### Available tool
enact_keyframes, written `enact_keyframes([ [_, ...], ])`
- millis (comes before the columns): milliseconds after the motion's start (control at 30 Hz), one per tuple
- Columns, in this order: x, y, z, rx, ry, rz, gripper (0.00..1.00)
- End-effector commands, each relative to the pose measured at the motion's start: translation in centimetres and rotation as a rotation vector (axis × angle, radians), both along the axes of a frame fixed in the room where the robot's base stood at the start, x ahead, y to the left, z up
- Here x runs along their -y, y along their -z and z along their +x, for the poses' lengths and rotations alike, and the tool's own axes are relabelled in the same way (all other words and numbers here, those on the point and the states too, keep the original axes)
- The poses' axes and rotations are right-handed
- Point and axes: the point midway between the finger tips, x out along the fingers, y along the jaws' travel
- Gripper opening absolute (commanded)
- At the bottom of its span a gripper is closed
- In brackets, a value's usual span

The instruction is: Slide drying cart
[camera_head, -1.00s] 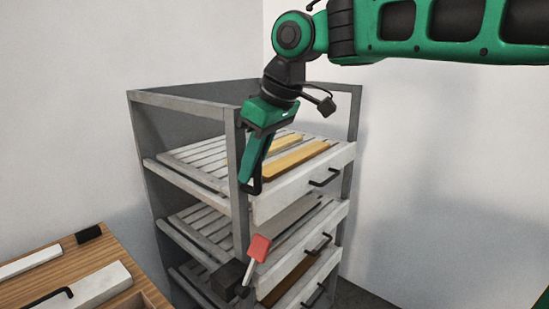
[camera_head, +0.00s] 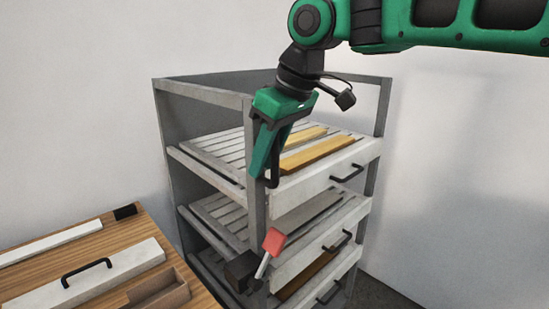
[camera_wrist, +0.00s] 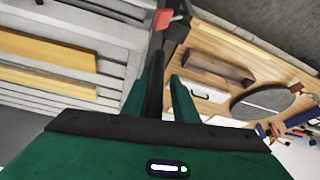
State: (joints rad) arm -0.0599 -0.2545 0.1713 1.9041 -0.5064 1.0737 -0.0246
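The drying cart (camera_head: 206,93) is a grey open frame with slatted shelves, standing near the wall. Its near front post (camera_head: 254,210) runs between the fingers of my gripper (camera_head: 267,172), which appears closed around it just above the middle. In the wrist view, my gripper (camera_wrist: 160,95) has a dark strip of the post between its two green fingers. A red-headed lever (camera_head: 273,242) on a pale shaft tilts up right from a black block low on the post. The red head also shows in the wrist view (camera_wrist: 163,18).
Yellow boards (camera_head: 317,153) lie on the top shelf. White shelf fronts with black handles (camera_head: 347,172) face right. A wooden workbench (camera_head: 40,262) with a white handled panel (camera_head: 90,280) stands close at the left. Floor right of the cart looks clear.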

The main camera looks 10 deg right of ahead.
Motion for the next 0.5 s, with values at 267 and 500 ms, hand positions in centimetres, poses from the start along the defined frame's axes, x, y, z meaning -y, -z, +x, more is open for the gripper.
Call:
enact_keyframes([
  [267,0.24,0.07,0.22,-0.001,0.008,0.001,0.33],
  [500,0.25,0.04,0.18,-0.001,0.007,0.001,0.33],
])
